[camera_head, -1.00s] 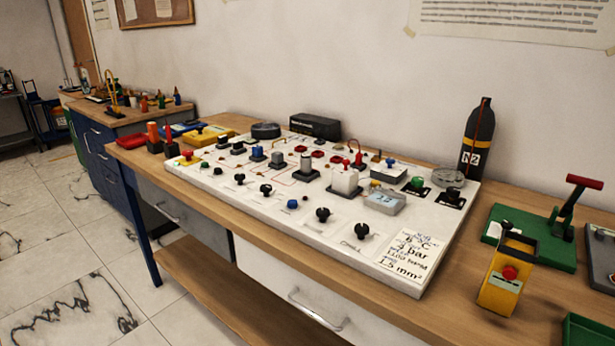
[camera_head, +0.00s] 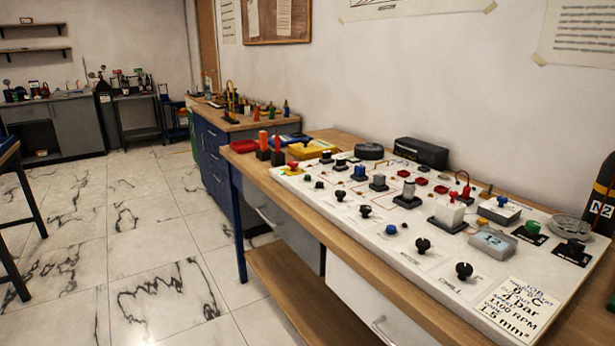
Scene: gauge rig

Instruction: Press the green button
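The white control panel (camera_head: 395,278) lies on the wooden bench at the right. A green button-like cap (camera_head: 532,227) sits on a dark base near the panel's right end. A second, smaller green piece (camera_head: 307,177) sits near the panel's left end, beside a red and yellow button (camera_head: 292,166). I cannot tell which of the two is the green button meant. Neither of my grippers shows in the head view, and nothing touches the panel.
Black knobs (camera_head: 464,270), a blue button (camera_head: 391,229) and a grey display box (camera_head: 492,241) crowd the panel. A black cylinder (camera_head: 601,200) stands at the right edge. The wooden bench edge (camera_head: 330,250) runs along the front. The tiled floor (camera_head: 130,240) at left is open.

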